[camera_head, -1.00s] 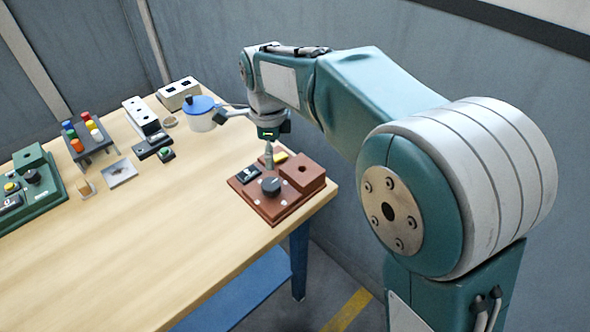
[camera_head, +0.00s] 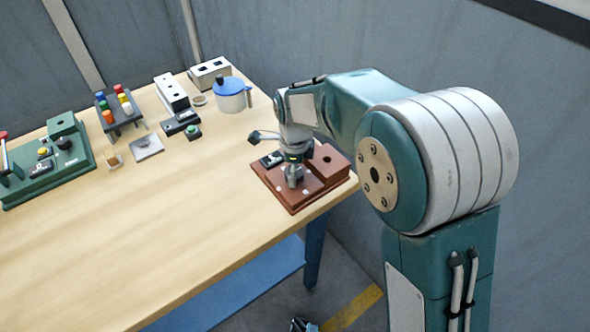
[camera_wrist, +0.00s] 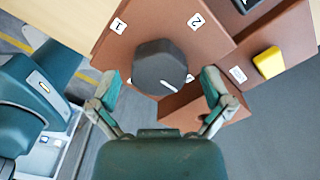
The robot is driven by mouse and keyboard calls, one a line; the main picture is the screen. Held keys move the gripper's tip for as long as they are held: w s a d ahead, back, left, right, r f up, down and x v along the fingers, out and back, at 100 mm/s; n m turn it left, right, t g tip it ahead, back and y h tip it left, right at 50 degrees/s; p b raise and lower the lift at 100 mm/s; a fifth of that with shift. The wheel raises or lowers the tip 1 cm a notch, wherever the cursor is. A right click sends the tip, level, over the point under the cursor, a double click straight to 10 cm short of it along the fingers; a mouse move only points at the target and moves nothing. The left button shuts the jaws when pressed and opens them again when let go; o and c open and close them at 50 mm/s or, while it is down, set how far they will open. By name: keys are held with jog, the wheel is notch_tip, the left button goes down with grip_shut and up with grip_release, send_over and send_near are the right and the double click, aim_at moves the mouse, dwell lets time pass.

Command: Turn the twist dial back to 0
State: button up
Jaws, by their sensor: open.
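The twist dial (camera_wrist: 159,67) is a dark grey, many-sided knob on a reddish-brown box (camera_head: 279,188) near the table's right end. White labels "1" and "2" show on the box beside it in the wrist view. My gripper (camera_wrist: 164,88) is open, with one teal finger on each side of the dial's lower part in that view. I cannot tell whether the fingers touch it. In the head view my gripper (camera_head: 295,182) points down over the box and hides the dial. The label for 0 cannot be made out.
The box also carries a yellow button (camera_wrist: 269,62) and a raised block (camera_head: 326,161). A green control box (camera_head: 45,172), a rack of coloured pegs (camera_head: 119,116) and a blue-lidded pot (camera_head: 231,96) stand farther left and back. The table's front middle is clear.

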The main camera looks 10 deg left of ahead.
jog(key=shift+a+f, duration=0.15)
jog(key=shift+a, duration=0.1)
jog(key=shift+d, duration=0.25)
jog(key=c, duration=1.1)
jog(key=shift+c, duration=0.2)
